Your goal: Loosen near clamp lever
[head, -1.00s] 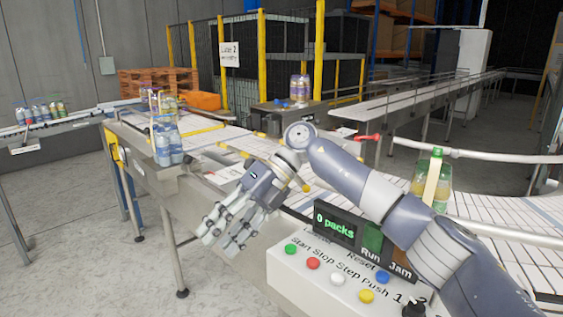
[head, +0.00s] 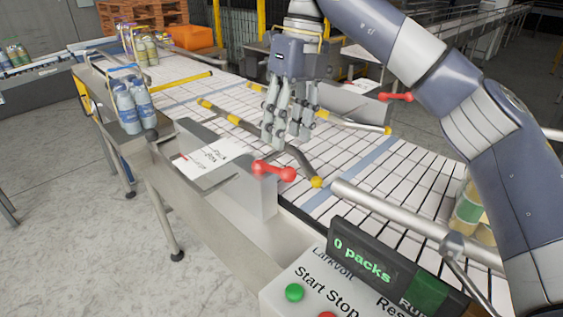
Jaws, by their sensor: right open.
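The near clamp lever (head: 273,171) is red, with a knob at each end. It sits on top of the grey near side plate (head: 243,185) by the belt edge. My right gripper (head: 287,140) hangs fingers down over the white belt, just behind and above the near lever. Its fingers are spread, with nothing between them, and it looks apart from the lever. A second red lever (head: 396,97) sits on the far side plate (head: 352,104). My left gripper is not in view.
Guide rails with yellow tips (head: 317,182) run over the belt near the gripper. A control box with a "0 packs" display (head: 362,255) stands at the bottom right. Bottle packs (head: 132,108) stand at the left. A paper sheet (head: 212,158) lies beside the near plate.

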